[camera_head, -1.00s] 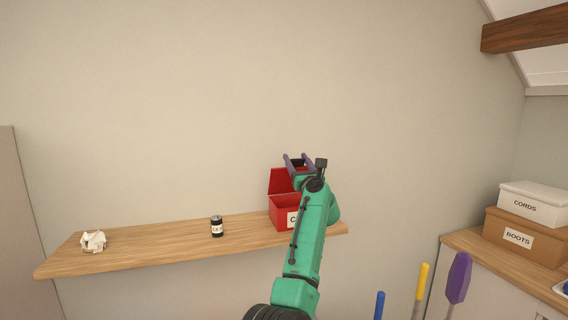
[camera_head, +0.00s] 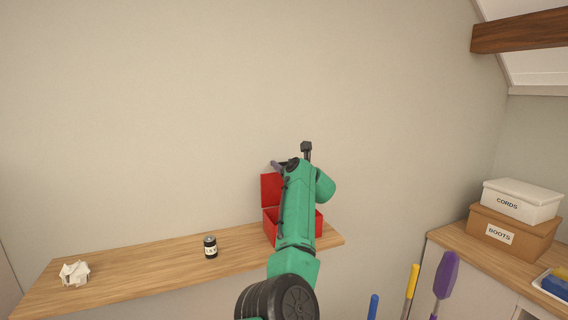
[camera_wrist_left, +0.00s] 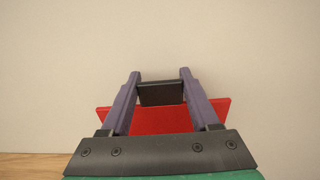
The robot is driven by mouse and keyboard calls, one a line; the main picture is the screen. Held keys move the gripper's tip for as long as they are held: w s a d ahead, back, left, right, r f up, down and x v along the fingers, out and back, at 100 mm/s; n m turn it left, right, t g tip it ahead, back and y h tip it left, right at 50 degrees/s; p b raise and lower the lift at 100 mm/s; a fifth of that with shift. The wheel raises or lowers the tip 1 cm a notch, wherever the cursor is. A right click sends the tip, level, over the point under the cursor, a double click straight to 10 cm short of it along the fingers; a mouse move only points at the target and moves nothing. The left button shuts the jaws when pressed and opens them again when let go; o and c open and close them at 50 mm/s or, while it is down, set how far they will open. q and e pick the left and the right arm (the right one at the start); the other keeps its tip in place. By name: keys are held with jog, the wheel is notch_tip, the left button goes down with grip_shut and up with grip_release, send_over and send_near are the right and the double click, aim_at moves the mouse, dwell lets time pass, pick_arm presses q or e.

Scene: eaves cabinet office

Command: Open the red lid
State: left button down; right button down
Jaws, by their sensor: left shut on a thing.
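The red box (camera_head: 269,226) stands near the right end of the wall shelf. Its red lid (camera_head: 268,186) is raised, standing upright at the back of the box. My left gripper (camera_head: 278,166) is at the lid's upper part, and my arm hides much of the box and lid. In the left wrist view, the fingers (camera_wrist_left: 160,90) are shut on a dark block that looks like the lid's handle (camera_wrist_left: 161,94), with the red lid (camera_wrist_left: 160,121) spanning behind them. My right gripper is not in view.
The wooden shelf (camera_head: 150,265) also holds a dark labelled can (camera_head: 210,247) and a crumpled white object (camera_head: 74,273). At right, a counter carries a brown BOOTS box (camera_head: 513,235) and a white CORDS box (camera_head: 522,201). Coloured handles (camera_head: 446,276) stand below it.

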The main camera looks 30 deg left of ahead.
pick_arm(q)
jog(key=shift+f, duration=0.2)
jog(key=shift+c, duration=0.6)
grip_release()
jog(key=shift+a, duration=0.1)
jog(key=shift+s+d+b, duration=0.1)
jog(key=shift+d+b, duration=0.15)
jog(key=shift+b, duration=0.15)
jog(key=b+v, duration=1)
jog(key=v, duration=0.4)
jog(key=shift+r, duration=0.1)
